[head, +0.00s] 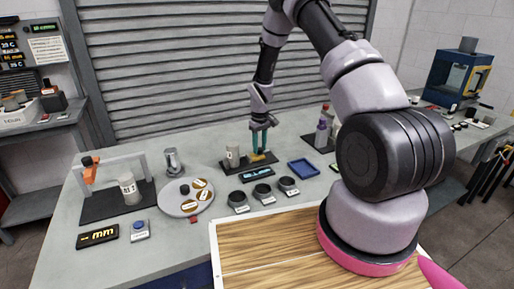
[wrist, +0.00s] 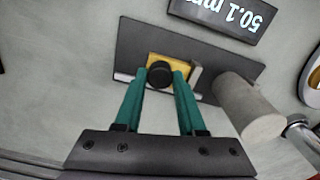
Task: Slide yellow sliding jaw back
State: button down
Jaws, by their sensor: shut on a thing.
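The yellow sliding jaw (wrist: 181,62) sits on a dark base plate (wrist: 135,42) with a light rail along it. A black round knob (wrist: 159,75) stands on the jaw. My gripper (wrist: 163,80) has its two green fingers on either side of the knob, shut on it. A light grey fixed block (wrist: 196,76) stands beside the yellow jaw. In the head view my gripper (head: 260,152) reaches down to the yellow jaw (head: 263,158), and the knob is hidden there.
A display reading 50.1 mm (wrist: 225,12) lies beside the base plate. In the head view, a blue tray (head: 303,168) is to the right, black round dials (head: 262,191) are in front, and a round plate with labelled pieces (head: 172,204) is to the left.

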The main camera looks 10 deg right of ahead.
aim_at(261, 148)
jog(key=c, duration=0.5)
grip_release()
jog(key=shift+d, duration=0.3)
notch_tip(261, 148, up, 11)
jog(key=shift+f, duration=0.1)
